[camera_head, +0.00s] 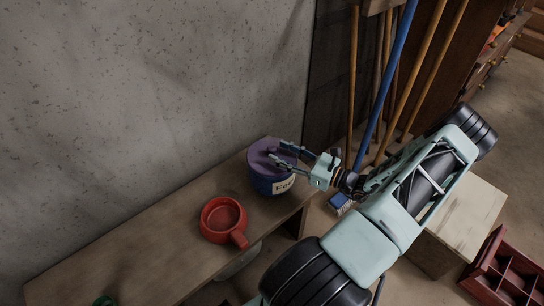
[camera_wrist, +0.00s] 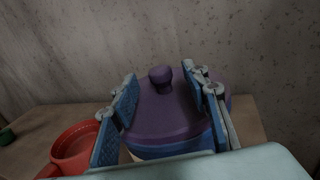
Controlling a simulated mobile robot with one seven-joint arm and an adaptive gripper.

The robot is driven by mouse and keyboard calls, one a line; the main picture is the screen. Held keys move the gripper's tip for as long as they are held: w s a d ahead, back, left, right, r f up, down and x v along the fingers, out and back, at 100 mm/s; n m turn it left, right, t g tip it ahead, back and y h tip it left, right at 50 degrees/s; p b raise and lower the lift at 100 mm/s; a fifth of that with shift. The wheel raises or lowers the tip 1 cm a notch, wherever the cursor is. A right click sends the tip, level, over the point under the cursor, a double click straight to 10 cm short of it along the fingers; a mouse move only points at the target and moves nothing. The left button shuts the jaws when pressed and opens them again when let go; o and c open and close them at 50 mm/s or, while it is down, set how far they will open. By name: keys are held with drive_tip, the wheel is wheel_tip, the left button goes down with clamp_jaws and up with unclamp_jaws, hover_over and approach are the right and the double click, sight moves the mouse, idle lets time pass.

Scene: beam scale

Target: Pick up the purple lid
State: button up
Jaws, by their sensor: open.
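The purple lid (camera_head: 264,152) sits on a blue jar (camera_head: 267,184) with a pale lettered label, near the wall end of a wooden bench. In the wrist view the lid (camera_wrist: 168,110) is a wide disc with a round knob (camera_wrist: 160,76) on top. My gripper (camera_head: 281,153) is open at the lid, coming in from the right. In the wrist view my gripper's (camera_wrist: 166,86) two blue-padded fingers stand left and right of the knob, with gaps on both sides. No grip on the knob shows. The jar is mostly hidden under the lid in the wrist view.
A red handled pot (camera_head: 222,221) stands beside the jar on the bench (camera_head: 150,245); a green item (camera_head: 104,301) lies at the near left. A concrete wall is behind. Long-handled tools (camera_head: 385,85) lean at the right. A red divided crate (camera_head: 503,268) is at the lower right.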

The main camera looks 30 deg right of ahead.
sight(273, 147)
drive_tip(key=x, duration=0.3)
drive_tip(key=shift+w+a, duration=0.1)
drive_tip(key=shift+w, duration=0.15)
clamp_jaws()
